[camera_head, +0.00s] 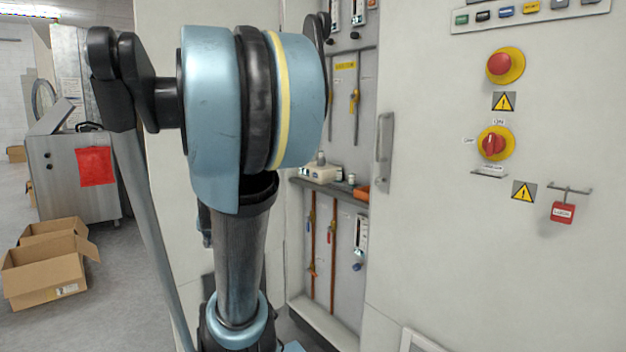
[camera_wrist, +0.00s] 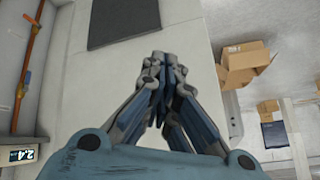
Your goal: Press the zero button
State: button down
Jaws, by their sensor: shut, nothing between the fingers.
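My gripper (camera_wrist: 161,62) shows in the wrist view with its fingertips together and nothing between them. It points over a pale panel and touches nothing that I can see. I cannot make out a button marked zero in either view. A small device with a lit display (camera_wrist: 22,154) reading about 2.4 is at the lower left of the wrist view, partly cut off. In the head view a small white device (camera_head: 320,173) sits on a shelf in the open cabinet bay; its buttons are too small to tell. My arm hides part of that bay, and my gripper is not visible there.
A large cabinet door (camera_head: 430,230) fills the right, with a row of coloured buttons (camera_head: 507,12), a red emergency stop (camera_head: 500,64), a red rotary switch (camera_head: 493,144) and a red padlock (camera_head: 563,212). A door handle (camera_head: 385,150) sticks out. Cardboard boxes (camera_head: 45,275) lie left.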

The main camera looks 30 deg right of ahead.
aim_at(315, 175)
jog(key=w+d+r+m+t+h, duration=0.2)
jog(key=w+d+r+m+t, duration=0.15)
jog(key=w+d, duration=0.55)
jog(key=w+d+r+m+t+h, duration=0.2)
jog(key=w+d+r+m+h, duration=0.15)
jog(key=w+d, duration=0.6)
jog(key=w+d+r+m+t+h, duration=0.1)
jog(key=d+m+h, duration=0.6)
jog(key=d, duration=1.5)
jog(key=shift+w+r+m+t+h, duration=0.25)
jog(key=shift+m+t+h, duration=0.1)
jog(key=shift+m+t, duration=0.3)
jog(key=shift+d, duration=0.1)
jog(key=d, duration=0.8)
jog(key=shift+w+d, duration=0.35)
jog(key=shift+w, duration=0.05)
jog(key=shift+d, duration=0.1)
